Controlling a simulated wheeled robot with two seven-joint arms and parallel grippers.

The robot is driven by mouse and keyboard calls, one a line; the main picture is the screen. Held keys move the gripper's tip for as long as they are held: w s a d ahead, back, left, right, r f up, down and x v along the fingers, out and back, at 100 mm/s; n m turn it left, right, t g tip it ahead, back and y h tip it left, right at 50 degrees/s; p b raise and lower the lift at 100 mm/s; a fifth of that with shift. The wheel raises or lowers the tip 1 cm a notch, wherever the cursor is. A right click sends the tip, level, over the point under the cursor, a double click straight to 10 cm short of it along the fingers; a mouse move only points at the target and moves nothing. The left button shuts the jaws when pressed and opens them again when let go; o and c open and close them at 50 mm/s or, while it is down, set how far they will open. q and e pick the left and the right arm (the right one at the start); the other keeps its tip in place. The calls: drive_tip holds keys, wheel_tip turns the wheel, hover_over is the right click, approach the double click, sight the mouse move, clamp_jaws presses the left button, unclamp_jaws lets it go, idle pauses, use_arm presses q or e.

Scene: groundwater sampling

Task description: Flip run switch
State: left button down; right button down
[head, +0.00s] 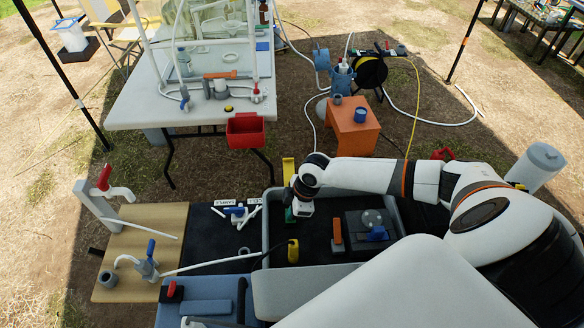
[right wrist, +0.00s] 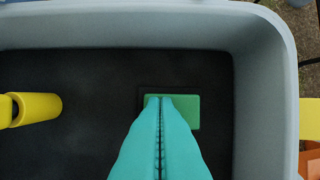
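My right gripper (head: 298,212) reaches down into a grey tub (head: 266,238) with a dark floor. In the right wrist view its teal fingers (right wrist: 160,100) are pressed together with only a thin seam between them. Their tips overlap the near edge of a green rectangular piece (right wrist: 186,111) set on a dark plate; I cannot tell whether they touch it. The green piece (head: 289,214) is partly hidden by the gripper in the head view. No label marks the run switch, so I cannot tell if the green piece is it. My left gripper is not in view.
A yellow cylinder (right wrist: 38,108) lies left of the fingers. The tub also holds an orange upright piece (head: 337,236) and a grey unit with a blue handle (head: 377,233). Left are a wooden board (head: 150,250) with taps. A white table (head: 135,100) stands behind.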

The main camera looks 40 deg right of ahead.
drive_tip(key=shift+b, duration=0.3)
drive_tip(key=shift+w+d+r, duration=0.15)
drive_tip(key=shift+w+d, duration=0.25)
drive_tip(key=shift+w, duration=0.25)
drive_tip(key=r+p, duration=0.3)
drive_tip(key=s+r+p, duration=0.1)
drive_tip(key=r, duration=0.1)
drive_tip(key=shift+a+p, duration=0.15)
drive_tip(key=shift+p, duration=0.2)
drive_tip(key=s+r+b, duration=0.2)
drive_tip(key=s+r, duration=0.1)
drive_tip(key=r, duration=0.5)
drive_tip(key=shift+s+d, duration=0.35)
drive_tip(key=shift+d, duration=0.1)
